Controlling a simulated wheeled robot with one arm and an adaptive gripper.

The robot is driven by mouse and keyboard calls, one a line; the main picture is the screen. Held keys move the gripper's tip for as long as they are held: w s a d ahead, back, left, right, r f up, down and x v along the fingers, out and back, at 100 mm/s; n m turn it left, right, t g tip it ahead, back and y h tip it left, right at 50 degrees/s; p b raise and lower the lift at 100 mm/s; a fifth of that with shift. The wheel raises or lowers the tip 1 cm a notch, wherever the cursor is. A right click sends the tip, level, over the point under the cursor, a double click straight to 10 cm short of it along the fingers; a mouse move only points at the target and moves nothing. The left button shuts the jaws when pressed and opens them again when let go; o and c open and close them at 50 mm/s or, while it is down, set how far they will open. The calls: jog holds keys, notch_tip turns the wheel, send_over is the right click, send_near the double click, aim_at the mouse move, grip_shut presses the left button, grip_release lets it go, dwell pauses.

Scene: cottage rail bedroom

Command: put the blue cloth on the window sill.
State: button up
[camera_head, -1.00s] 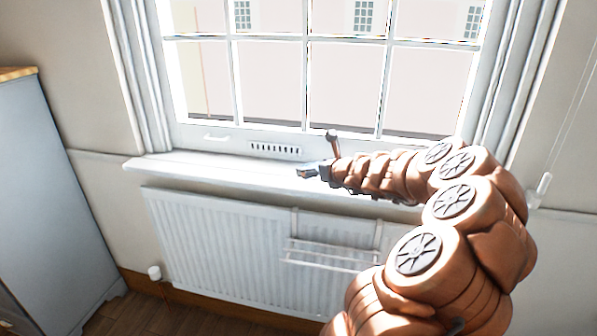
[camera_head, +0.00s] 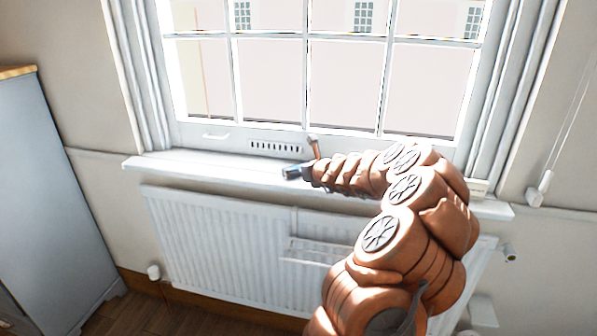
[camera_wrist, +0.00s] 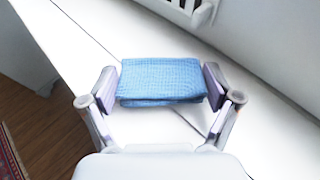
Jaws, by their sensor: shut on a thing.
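The folded blue cloth (camera_wrist: 162,80) is between the two fingers of my gripper (camera_wrist: 160,88) in the wrist view. The fingers are shut on it from its left and right ends. The white window sill (camera_wrist: 75,38) lies beneath the cloth in that view; I cannot tell whether the cloth touches it. In the head view my gripper (camera_head: 291,172) is over the sill (camera_head: 165,164), left of its middle. The cloth cannot be made out there.
A white radiator (camera_head: 205,240) is on the wall below the sill. The window (camera_head: 300,85) with its white frame rises behind. A grey cabinet (camera_head: 50,190) stands at the left. The sill is clear to the left of my gripper.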

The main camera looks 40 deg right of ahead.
jog(key=shift+f, duration=0.1)
jog(key=o, duration=0.8)
jog(key=shift+c, duration=0.2)
jog(key=shift+s+r, duration=0.25)
jog(key=shift+r, duration=0.05)
jog(key=v, duration=1.1)
jog(key=shift+s+p, duration=0.25)
jog(key=shift+p, duration=0.2)
jog(key=shift+a, duration=0.1)
